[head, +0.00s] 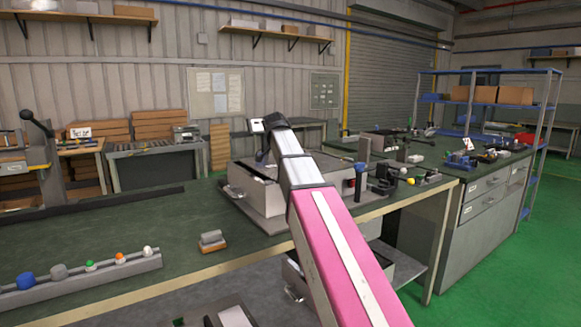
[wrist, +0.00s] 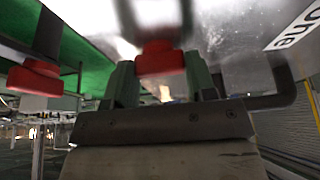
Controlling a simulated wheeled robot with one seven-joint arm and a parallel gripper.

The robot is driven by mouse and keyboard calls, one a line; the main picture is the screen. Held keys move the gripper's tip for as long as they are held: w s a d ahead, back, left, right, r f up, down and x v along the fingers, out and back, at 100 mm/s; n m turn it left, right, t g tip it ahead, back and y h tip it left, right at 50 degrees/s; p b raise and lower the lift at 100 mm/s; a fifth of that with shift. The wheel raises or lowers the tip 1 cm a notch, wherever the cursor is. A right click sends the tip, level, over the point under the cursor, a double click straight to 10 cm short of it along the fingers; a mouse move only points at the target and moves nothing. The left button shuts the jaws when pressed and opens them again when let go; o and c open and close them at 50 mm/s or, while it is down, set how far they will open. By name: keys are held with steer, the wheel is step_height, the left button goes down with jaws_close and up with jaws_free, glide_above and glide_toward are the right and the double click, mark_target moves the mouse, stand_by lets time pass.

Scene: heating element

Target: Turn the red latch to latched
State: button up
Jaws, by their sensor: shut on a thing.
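In the wrist view, my gripper (wrist: 161,78) has its two green-grey fingers on either side of a red latch (wrist: 160,58), shut on it. The latch sits against a shiny metal face, and its upper part is blurred. I cannot tell its turned position. A second red piece (wrist: 34,78) shows at the left of the wrist view, apart from the fingers. In the head view, my arm reaches over to a grey metal box (head: 262,205) on the green bench, and my gripper is hidden there.
The green-topped bench (head: 95,240) holds a rail (head: 80,280) with coloured knobs at the front left and a small block (head: 212,241) near the box. Several fixtures and tools stand to the right of the box. The bench's left middle is mostly clear.

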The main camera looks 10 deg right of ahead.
steer(key=o, duration=0.9)
steer(key=shift+o, duration=0.2)
steer(key=v, duration=1)
steer(key=shift+a+r, duration=0.2)
steer(key=shift+r, duration=0.15)
steer(key=shift+s, duration=0.1)
